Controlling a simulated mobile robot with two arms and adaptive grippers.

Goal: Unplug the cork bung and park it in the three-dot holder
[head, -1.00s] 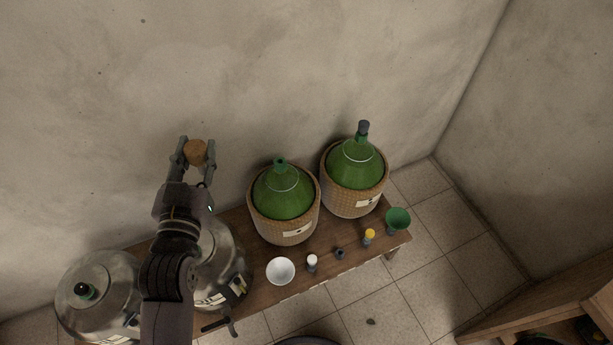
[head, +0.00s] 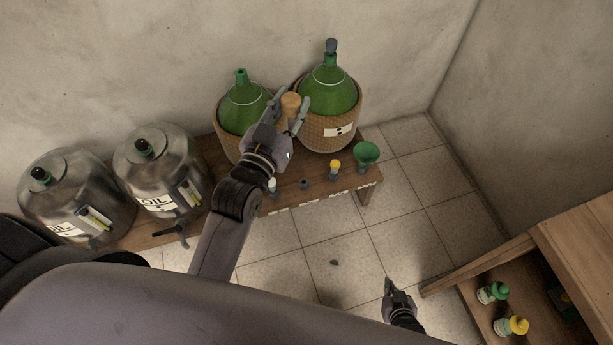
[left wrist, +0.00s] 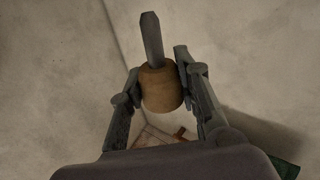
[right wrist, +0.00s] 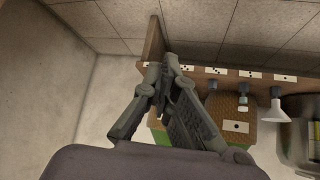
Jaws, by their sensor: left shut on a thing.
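My left gripper (head: 291,108) is shut on the brown cork bung (head: 290,103), above the bench in front of the wicker-covered green demijohns. In the left wrist view the bung (left wrist: 161,92) sits between the fingers, with a grey rod sticking out from it. The left demijohn (head: 243,105) has an open neck; the right one (head: 332,90) has a dark stopper. The empty grey holder (head: 304,184) stands near the bench's front edge. In the right wrist view it is above the three-dot label (right wrist: 217,70). My right gripper (head: 388,288) is empty, its fingers together.
A white stopper (head: 272,184), a yellow stopper (head: 335,164) and a green funnel (head: 367,153) stand in neighbouring holders. Two steel oil cans (head: 165,165) are at left. A wooden shelf (head: 570,250) with bottles is at right.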

